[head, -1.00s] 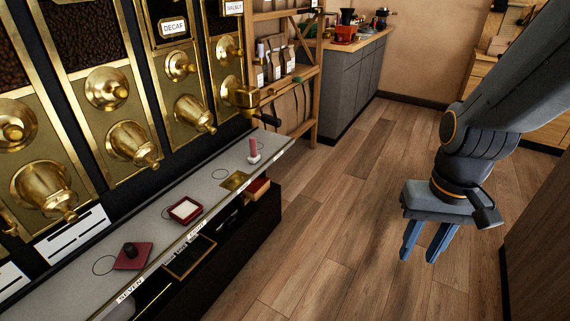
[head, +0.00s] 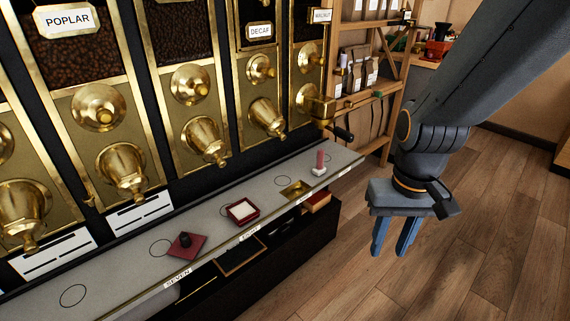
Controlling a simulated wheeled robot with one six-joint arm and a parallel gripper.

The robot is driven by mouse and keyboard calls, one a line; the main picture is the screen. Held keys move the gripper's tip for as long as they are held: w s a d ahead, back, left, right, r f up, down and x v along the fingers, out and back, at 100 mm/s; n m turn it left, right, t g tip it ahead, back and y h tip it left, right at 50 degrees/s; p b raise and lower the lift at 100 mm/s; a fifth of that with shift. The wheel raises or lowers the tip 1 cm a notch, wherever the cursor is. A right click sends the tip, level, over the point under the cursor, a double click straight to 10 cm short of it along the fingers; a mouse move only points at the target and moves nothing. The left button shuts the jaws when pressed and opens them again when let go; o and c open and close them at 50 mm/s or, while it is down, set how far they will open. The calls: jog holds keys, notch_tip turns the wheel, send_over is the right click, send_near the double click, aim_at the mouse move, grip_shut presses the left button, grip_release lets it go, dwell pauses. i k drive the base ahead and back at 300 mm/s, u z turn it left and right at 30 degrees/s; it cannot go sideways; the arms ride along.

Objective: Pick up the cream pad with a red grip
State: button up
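The cream pad with a red grip (head: 319,165) stands upright near the right end of the grey counter (head: 120,278). Its red cylinder rises from a small pale base. My gripper (head: 390,248) hangs to the right of the counter, over the floor, with its two blue fingers pointing down. The fingers are apart with nothing between them. The gripper is clear of the pad, lower and to the right in the picture.
On the counter are a dark red pad with a black knob (head: 186,244), a red-rimmed tray with pale contents (head: 242,211) and a brass plate (head: 296,189). Brass bean dispensers (head: 203,138) line the wall behind. A wooden shelf (head: 386,140) stands beyond. The floor at right is clear.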

aim_at(319, 169)
jog(key=u, duration=0.3)
jog(key=i, duration=0.7)
jog(key=z, duration=0.55)
jog(key=i, duration=0.7)
jog(key=z, duration=0.55)
